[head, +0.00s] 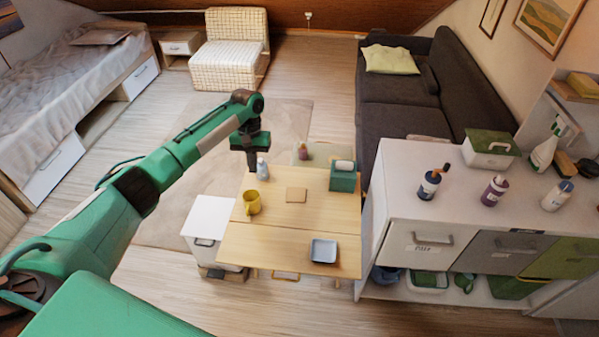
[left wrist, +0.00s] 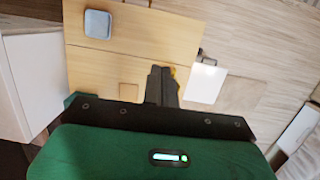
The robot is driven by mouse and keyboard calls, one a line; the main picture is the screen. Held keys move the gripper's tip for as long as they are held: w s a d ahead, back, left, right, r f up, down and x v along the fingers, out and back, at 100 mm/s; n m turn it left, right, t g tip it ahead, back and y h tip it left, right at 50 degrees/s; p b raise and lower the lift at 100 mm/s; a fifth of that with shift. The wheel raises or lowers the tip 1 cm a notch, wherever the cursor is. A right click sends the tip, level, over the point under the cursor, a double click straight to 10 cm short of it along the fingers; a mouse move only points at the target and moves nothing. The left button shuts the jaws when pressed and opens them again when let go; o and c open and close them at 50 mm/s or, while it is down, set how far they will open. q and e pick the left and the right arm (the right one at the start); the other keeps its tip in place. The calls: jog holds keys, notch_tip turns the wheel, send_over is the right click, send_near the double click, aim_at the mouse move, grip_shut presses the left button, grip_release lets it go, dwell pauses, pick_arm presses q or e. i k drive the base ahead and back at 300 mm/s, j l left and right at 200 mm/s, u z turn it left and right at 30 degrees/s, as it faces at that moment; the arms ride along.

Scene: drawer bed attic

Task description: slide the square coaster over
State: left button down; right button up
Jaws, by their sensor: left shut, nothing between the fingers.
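The square coaster (head: 296,194) is a small, flat, light-brown square on the far half of the wooden table (head: 290,244). In the left wrist view the coaster (left wrist: 128,92) lies just left of my fingers, its lower part cut off by my gripper's body. My left gripper (head: 251,168) points down over the table's far left corner, apart from the coaster. Its dark fingers (left wrist: 161,72) are shut with nothing between them. My right gripper is in neither view.
A green tissue box (head: 343,176) stands at the table's far right, a blue square dish (head: 323,250) at the near right. The tabletop around the coaster is clear.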

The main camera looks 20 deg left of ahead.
aim_at(295, 195)
jog(key=i, duration=1.3)
